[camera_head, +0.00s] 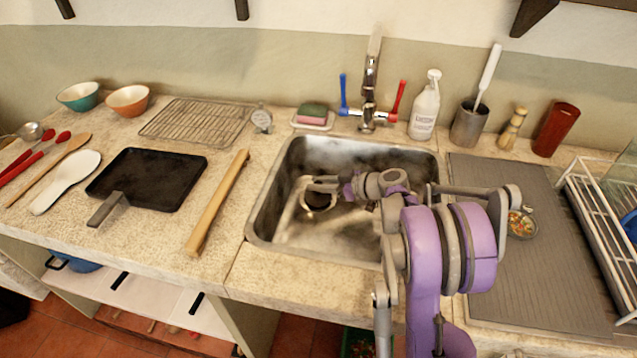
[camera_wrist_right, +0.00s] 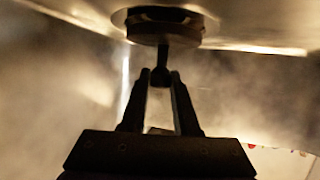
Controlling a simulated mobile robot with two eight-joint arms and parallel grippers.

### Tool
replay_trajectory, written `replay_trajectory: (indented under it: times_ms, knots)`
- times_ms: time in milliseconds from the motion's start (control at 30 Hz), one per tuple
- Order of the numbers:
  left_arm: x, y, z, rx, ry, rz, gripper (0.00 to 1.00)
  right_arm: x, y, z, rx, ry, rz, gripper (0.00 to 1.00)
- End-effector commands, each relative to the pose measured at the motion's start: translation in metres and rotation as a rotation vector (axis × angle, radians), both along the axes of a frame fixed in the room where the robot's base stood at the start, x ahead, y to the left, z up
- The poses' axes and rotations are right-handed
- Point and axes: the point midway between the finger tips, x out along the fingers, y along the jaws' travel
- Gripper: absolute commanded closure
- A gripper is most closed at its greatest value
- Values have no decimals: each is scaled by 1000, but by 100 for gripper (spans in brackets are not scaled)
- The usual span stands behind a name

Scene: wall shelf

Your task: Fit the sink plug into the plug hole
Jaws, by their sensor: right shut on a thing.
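The metal sink (camera_head: 290,165) is set into the counter. My right arm reaches into it, with the right gripper (camera_head: 314,186) low over the basin. In the right wrist view the same gripper (camera_wrist_right: 160,82) is shut on the small dark knob of the sink plug (camera_wrist_right: 163,50). The plug's round body lies beyond the fingertips, right at the metal-rimmed plug hole (camera_wrist_right: 205,18). In the head view the plug hole (camera_head: 319,203) shows as a dark round with a pale rim beside the fingertips. Whether the plug is seated or just above the hole cannot be told.
The tap (camera_head: 368,100) with blue and red handles stands behind the sink. A soap dish (camera_head: 314,122) and a soap bottle (camera_head: 425,108) flank it.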

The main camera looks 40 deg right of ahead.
Motion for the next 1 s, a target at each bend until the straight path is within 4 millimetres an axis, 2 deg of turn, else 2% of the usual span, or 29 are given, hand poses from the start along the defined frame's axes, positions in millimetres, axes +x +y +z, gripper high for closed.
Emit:
replay_trajectory:
  times_ms: [633,667,800,833,1000]
  knots:
    - [1,0,-11,0,4,0,50,0,0,-17,0,0,0,100]
    - [1,0,-10,0,4,0,50,0,0,-16,0,0,0,66]
    - [1,0,-10,0,4,0,50,0,0,-16,0,0,0,40]
    - [1,0,-10,0,4,0,50,0,0,-16,0,0,0,36]
    - [1,0,-10,0,4,0,50,0,0,-16,0,0,0,36]
